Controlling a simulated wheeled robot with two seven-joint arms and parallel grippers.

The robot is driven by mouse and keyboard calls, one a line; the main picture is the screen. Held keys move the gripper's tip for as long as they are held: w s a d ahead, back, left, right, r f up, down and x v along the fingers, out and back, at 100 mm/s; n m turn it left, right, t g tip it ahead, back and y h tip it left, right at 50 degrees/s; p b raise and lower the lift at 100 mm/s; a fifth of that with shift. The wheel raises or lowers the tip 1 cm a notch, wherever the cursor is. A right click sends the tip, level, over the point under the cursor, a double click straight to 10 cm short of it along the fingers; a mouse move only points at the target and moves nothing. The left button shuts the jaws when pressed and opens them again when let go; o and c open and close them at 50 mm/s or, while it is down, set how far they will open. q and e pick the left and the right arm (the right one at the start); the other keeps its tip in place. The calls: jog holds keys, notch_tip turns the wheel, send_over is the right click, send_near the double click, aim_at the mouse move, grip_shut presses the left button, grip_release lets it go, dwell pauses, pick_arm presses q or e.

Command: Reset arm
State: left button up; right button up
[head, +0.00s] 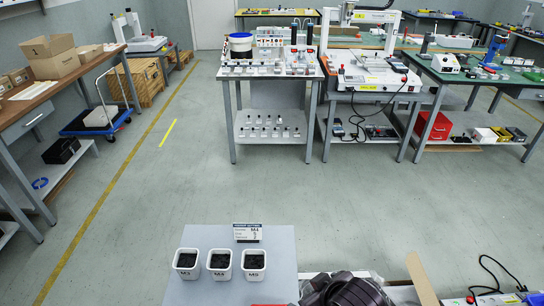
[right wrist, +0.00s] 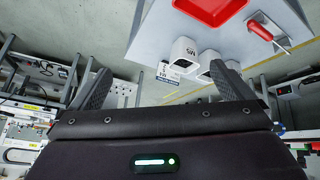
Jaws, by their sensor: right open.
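My right gripper (right wrist: 165,78) shows in the right wrist view with its two dark fingers spread apart and nothing between them. Part of my right arm shows at the bottom of the head view, right of a small grey table (head: 235,290). My left arm and gripper are not in view. On the grey table stand three white bins, a left one (head: 187,264), a middle one (head: 220,264) and a right one (head: 253,265), with dark contents. A sign card (head: 248,233) reading M4 stands behind them.
In the right wrist view a red tray (right wrist: 212,8) and a red-handled tool (right wrist: 262,30) are on the grey table beside the bins. Farther benches hold a gantry machine (head: 365,55) and bottles. A blue cart (head: 95,120) stands left. The middle floor is clear.

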jog(key=s+d+m+g+h, duration=0.25)
jog(key=s+d+m, duration=0.25)
jog(key=s+d, duration=0.35)
notch_tip(320, 180, down, 27)
jog(key=s+d+g+p, duration=0.1)
jog(key=s+g+p, duration=0.1)
jog(key=p, duration=0.2)
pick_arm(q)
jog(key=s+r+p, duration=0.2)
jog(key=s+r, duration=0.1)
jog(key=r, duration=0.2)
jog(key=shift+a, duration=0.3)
pick_arm(e)
jog(key=s+d+f, duration=0.2)
jog(key=s+f, duration=0.5)
jog(key=s, duration=0.2)
jog(key=s+d+f, duration=0.1)
jog(key=s+f, duration=0.6)
jog(key=s, duration=0.3)
jog(key=shift+s+d+f+n+g, duration=0.15)
jog(key=shift+s+d+n+g, duration=0.15)
jog(key=shift+d+g, duration=0.05)
